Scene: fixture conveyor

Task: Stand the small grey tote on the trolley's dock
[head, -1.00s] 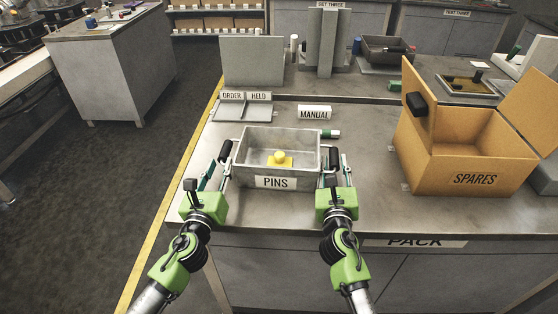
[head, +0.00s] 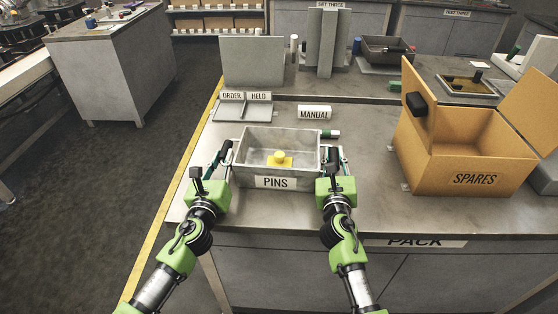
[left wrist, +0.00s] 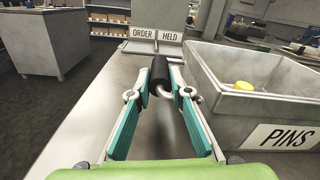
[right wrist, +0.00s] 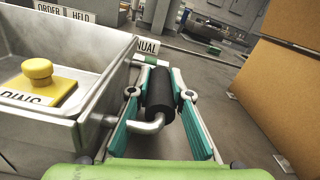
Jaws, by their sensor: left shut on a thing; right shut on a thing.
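The small grey tote (head: 245,172), labelled PINS, stands upright on the grey bench (head: 385,205) near its front edge. It has a black handle at each side, and a yellow knobbed piece (head: 279,159) lies inside. My left gripper (head: 221,157) is shut on the tote's left handle; the left wrist view shows this black handle (left wrist: 160,72) between the fingertips. My right gripper (head: 336,157) is shut on the right handle; the right wrist view shows that handle (right wrist: 160,95) between the fingers. I cannot make out the trolley or its dock.
An orange SPARES box (head: 450,165) with open flaps stands right of the tote. A MANUAL sign (head: 314,112) and a divided ORDER/HELD tray (head: 242,111) are behind it. A small green-capped cylinder (head: 330,134) lies at its back right. Open floor (head: 100,200) lies to the left.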

